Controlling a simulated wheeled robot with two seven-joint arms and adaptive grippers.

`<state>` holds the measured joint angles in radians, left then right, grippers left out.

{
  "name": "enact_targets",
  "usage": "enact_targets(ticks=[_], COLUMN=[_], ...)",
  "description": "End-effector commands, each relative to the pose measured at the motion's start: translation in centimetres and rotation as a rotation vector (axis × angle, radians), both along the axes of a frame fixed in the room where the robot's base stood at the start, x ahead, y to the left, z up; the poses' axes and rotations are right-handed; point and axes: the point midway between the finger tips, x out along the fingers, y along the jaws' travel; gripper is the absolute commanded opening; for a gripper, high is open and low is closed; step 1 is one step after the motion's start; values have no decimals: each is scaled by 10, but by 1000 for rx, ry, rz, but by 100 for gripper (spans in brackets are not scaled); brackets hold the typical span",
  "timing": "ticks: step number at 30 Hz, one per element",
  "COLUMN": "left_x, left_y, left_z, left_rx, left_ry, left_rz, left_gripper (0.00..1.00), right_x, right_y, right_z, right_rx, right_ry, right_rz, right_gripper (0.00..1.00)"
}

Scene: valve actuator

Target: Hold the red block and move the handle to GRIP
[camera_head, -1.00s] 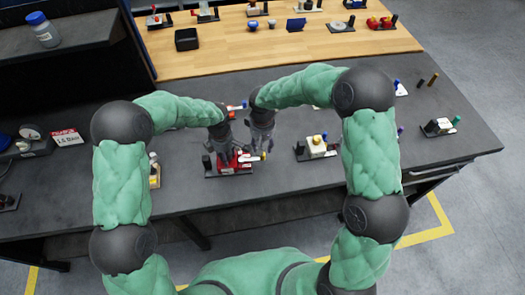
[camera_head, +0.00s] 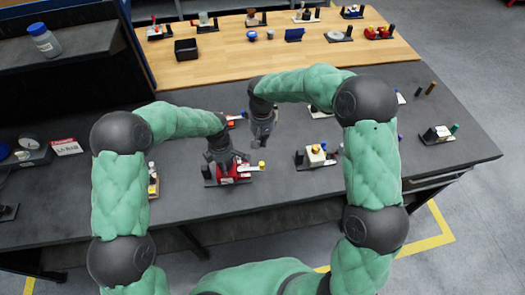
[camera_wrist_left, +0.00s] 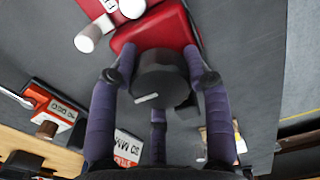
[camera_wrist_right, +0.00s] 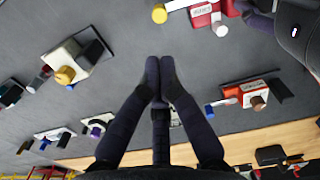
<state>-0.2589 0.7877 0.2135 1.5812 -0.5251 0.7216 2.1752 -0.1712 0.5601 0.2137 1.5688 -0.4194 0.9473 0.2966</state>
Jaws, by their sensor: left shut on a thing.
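The red block (camera_head: 236,175) sits on a dark base on the grey table. It also shows in the left wrist view (camera_wrist_left: 160,32). My left gripper (camera_head: 226,163) is shut on the red block, its fingers around a black cylinder (camera_wrist_left: 160,78). The white handle (camera_head: 249,168) with a yellow end points right from the block. The handle's yellow end (camera_wrist_right: 159,14) shows at the top of the right wrist view. My right gripper (camera_wrist_right: 160,68) is empty, its fingertips together. It hangs behind the handle in the head view (camera_head: 262,138), apart from it. I cannot read a GRIP mark.
A white block with a yellow knob (camera_head: 316,155) stands to the right on its own base. Another red labelled device (camera_wrist_right: 252,93) lies behind the held one. Bare table lies in front.

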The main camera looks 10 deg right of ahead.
Motion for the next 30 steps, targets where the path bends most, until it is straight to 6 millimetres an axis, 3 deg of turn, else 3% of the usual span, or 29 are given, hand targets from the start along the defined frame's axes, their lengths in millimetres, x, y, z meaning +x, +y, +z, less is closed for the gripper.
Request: enact_targets(ticks=[6,12,22,30], left_x=[-5,-4,-4,-4], left_y=[0,0,0,0], left_z=[-5,-5,-5,-4], left_rx=[3,3,3,3], left_ry=[12,12,11,11], left_rz=[-2,-2,-2,-2], left_gripper=[0,0,0,0], right_x=[43,67,74,63], right_y=[-15,-25,-29,-25], right_z=[-8,-13,-24,-67], right_rx=[3,10,15,15], right_ry=[92,166,210,211], right_rz=[-252,-434,-524,-522], right_gripper=[0,0,0,0])
